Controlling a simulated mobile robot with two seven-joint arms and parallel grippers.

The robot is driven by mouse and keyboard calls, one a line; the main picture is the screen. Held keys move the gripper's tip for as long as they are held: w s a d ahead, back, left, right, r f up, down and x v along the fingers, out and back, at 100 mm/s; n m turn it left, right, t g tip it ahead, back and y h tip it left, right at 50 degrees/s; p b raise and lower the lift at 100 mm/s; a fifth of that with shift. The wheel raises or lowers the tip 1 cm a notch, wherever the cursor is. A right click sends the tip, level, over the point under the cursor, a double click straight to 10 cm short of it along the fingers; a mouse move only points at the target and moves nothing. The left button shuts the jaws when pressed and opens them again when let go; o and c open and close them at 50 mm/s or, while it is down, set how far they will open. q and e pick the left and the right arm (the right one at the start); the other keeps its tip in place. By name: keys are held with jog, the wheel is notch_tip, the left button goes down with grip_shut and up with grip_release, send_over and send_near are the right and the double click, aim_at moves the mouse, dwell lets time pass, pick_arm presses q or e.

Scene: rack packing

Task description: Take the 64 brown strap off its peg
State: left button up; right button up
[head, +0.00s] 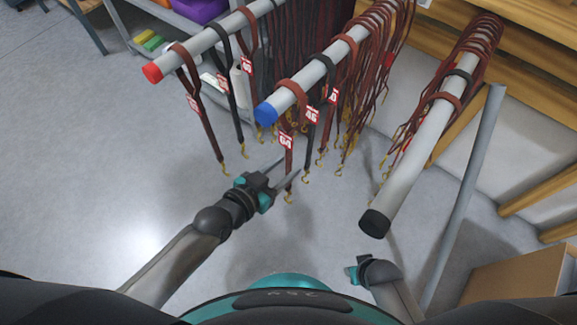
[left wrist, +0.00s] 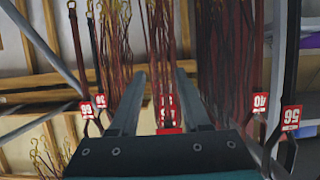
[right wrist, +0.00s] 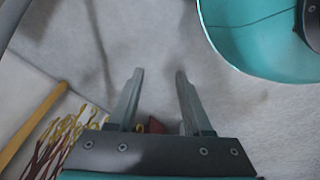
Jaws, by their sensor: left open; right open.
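The 64 brown strap (head: 292,86) is looped over the front end of the blue-tipped peg (head: 300,92). Its red tag (head: 286,140) reads 64, and its brass hook (head: 289,197) hangs below. My left gripper (head: 288,168) is open at the strap's lower part, just below the tag; the strap seems to pass between its fingers. In the left wrist view a red tag (left wrist: 169,112) shows between the open fingers, its number hard to read. My right gripper (head: 352,270) is low, well away from the strap; in the right wrist view it is open (right wrist: 158,88).
A black strap tagged 46 (head: 312,115) hangs close behind on the same peg, with several more straps farther back. A red-tipped peg (head: 210,37) is at left, a black-tipped peg (head: 410,175) at right. A cardboard box (head: 515,272) stands lower right. The floor at left is clear.

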aim_at(286, 163)
pick_arm(q)
jog(key=shift+b+x, duration=0.4)
jog(key=shift+x, duration=0.5)
jog(key=shift+w+d+f+b, duration=0.1)
jog(key=shift+w+f+b, duration=0.1)
jog(key=shift+w+b, duration=0.15)
jog(key=shift+w+d+f+b, duration=0.1)
jog(key=shift+w+f+b, duration=0.1)
jog(key=shift+w, duration=0.3)
jog(key=shift+b+x, duration=0.55)
jog(key=shift+x, duration=0.65)
pick_arm(e)
jog(key=w+a+r, duration=0.2)
jog(key=w+r, duration=0.1)
jog(key=r, duration=0.3)
pick_arm(q)
jog(key=shift+c, duration=0.4)
grip_shut()
pick_arm(e)
jog(key=shift+w, duration=0.1)
